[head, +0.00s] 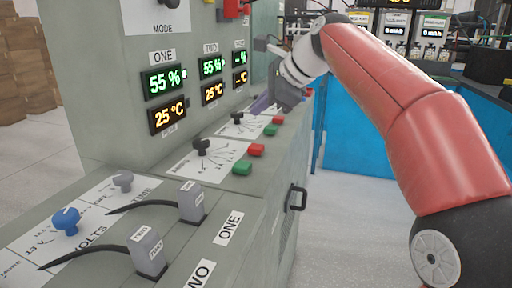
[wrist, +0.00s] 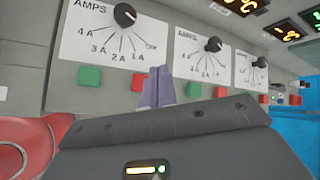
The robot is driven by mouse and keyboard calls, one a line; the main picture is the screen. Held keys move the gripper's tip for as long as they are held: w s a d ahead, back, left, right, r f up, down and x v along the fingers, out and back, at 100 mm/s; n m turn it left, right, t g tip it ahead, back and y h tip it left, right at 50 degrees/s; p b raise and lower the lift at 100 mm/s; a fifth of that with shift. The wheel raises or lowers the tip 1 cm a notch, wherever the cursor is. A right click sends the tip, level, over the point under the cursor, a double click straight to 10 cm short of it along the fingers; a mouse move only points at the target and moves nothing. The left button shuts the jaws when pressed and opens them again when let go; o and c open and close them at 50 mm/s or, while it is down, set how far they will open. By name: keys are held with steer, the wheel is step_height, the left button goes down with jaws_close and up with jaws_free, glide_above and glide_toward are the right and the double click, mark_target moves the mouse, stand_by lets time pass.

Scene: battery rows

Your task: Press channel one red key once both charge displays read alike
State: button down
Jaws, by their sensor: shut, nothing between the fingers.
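In the head view, charge display ONE (head: 164,81) reads 55 % and charge display TWO (head: 212,67) also reads 55 %, both in green digits. Channel one's red key (head: 257,150) sits on the console ledge beside its green key (head: 242,168). In the wrist view, the red key (wrist: 139,82) shows just left of my fingers, partly hidden by them, with the green key (wrist: 89,76) further left. My gripper (wrist: 160,70) is shut and empty, its purple fingers between channel one's red key and channel two's green key. Contact with the ledge cannot be told. It also shows in the head view (head: 263,104).
Channel two's red key (head: 278,119) and green key (head: 270,130) lie further along the ledge. AMPS dials (head: 202,145) stand beside the keys. Two grey levers (head: 147,250) and a blue knob (head: 66,221) are on the near panel. Open floor lies right of the console.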

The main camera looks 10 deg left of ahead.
steer(key=b, duration=0.4)
glide_above(260, 147)
step_height(260, 147, down, 4)
steer(key=shift+s+f, duration=0.1)
steer(key=shift+f, duration=0.95)
steer(key=shift+f, duration=0.1)
stand_by(0.8)
steer(key=shift+f+b, duration=0.3)
steer(key=shift+f, duration=0.45)
stand_by(0.6)
stand_by(0.4)
steer(key=shift+r+p, duration=0.85)
steer(key=shift+p, duration=0.05)
